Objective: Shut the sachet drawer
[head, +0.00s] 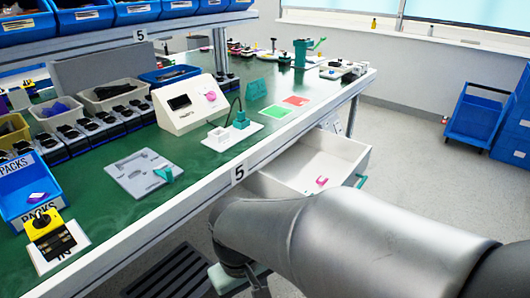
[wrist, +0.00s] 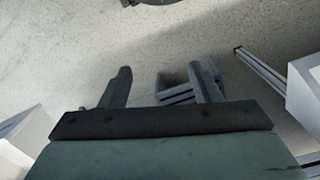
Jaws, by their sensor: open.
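A white drawer (head: 338,166) is pulled well out from under the front edge of the workbench in the head view. A small pink item (head: 322,182) lies inside it, and a teal handle (head: 361,181) is on its outer front. I take it as the sachet drawer; no label on it is readable. My gripper (wrist: 164,84) is open and empty in the wrist view, its two dark fingers spread above the grey floor. In the head view my grey arm passes in front of the bench and hides the area below the drawer. My gripper is apart from the handle.
The green workbench top (head: 105,215) holds a white box with a dial (head: 190,103), a grey plate (head: 145,174) and several bins. A blue cart (head: 477,118) stands at the back right. The floor (head: 420,175) right of the drawer is clear.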

